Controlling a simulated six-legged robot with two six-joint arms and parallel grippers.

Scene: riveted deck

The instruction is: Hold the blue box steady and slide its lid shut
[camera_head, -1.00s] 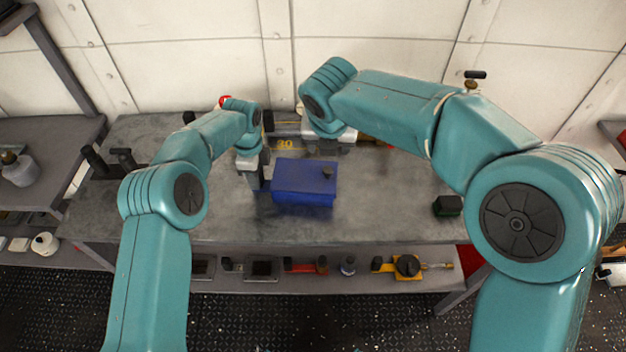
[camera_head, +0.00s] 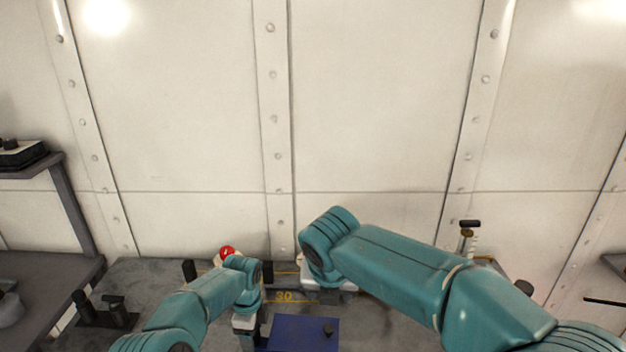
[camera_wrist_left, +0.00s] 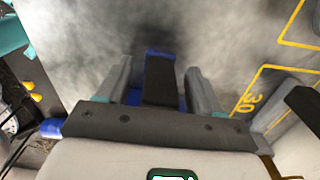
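The blue box (camera_head: 298,336) is at the bottom edge of the head view, its near part cut off. How far the lid is open cannot be told. My left gripper (camera_head: 250,341) is at the box's left side. In the left wrist view its fingers (camera_wrist_left: 158,78) stand apart on either side of a dark upright bar with a blue end (camera_wrist_left: 160,54), with narrow gaps showing. My right gripper (camera_head: 330,292) is just behind the box; its fingertips are not clear.
The grey worktop (camera_head: 140,272) has yellow markings with "30" (camera_head: 283,296) behind the box. A red round thing (camera_head: 226,253) is at the back, a black stand (camera_head: 105,312) at the left. A riveted wall (camera_head: 370,110) closes off the back.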

